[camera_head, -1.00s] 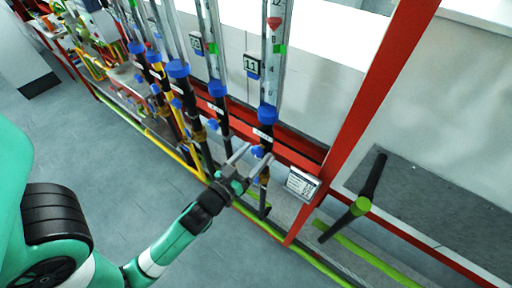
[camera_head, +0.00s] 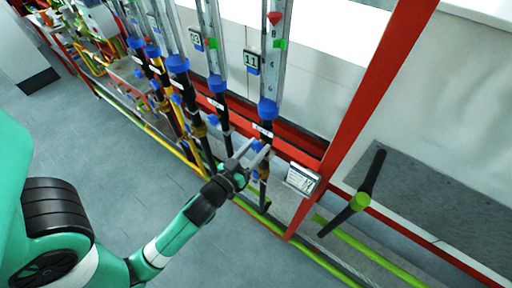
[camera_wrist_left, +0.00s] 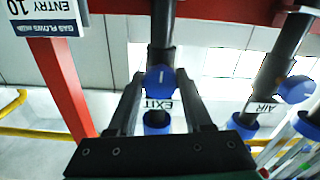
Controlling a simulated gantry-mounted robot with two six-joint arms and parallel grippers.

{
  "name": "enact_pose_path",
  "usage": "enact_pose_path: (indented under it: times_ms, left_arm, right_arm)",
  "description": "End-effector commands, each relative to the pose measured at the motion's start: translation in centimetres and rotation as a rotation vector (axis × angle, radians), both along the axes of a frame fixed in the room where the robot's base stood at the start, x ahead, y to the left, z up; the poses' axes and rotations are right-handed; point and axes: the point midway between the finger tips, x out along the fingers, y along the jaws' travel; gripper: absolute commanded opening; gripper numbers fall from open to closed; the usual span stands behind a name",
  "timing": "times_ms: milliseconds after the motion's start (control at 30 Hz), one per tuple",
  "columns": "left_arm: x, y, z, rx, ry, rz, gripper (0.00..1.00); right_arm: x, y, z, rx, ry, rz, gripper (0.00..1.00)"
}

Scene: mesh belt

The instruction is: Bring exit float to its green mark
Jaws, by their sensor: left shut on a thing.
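The exit tube (camera_head: 272,75) is the clear flow tube at the right of the row, in the head view. Its red float (camera_head: 274,18) sits above the green mark (camera_head: 281,44). My left gripper (camera_head: 257,148) is at the blue knob below this tube. In the left wrist view the blue knob (camera_wrist_left: 160,78) lies between my two fingers, beside the upside-down EXIT label (camera_wrist_left: 158,104). The left gripper is shut on the knob. My right gripper is not in view.
Other flow tubes with blue fittings (camera_head: 178,64) stand close by on the left. A red post (camera_head: 378,85) and a small display card (camera_head: 301,179) are on the right. In the left wrist view, the AIR pipe (camera_wrist_left: 268,82) stands beside the exit pipe. Green pipes run low in front.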

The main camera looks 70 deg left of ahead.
Motion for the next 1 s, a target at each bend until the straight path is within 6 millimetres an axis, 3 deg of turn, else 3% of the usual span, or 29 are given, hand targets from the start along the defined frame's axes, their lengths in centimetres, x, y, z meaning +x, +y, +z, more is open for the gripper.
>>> enact_pose_path:
  times_ms: [367,1000]
  left_arm:
    - [0.0,0.0,0.1,0.112,0.073,0.000,0.00]
    - [0.0,0.0,0.1,0.535,0.341,-0.001,0.00]
  right_arm:
    - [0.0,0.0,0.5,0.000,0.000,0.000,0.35]
    - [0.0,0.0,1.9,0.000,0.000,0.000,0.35]
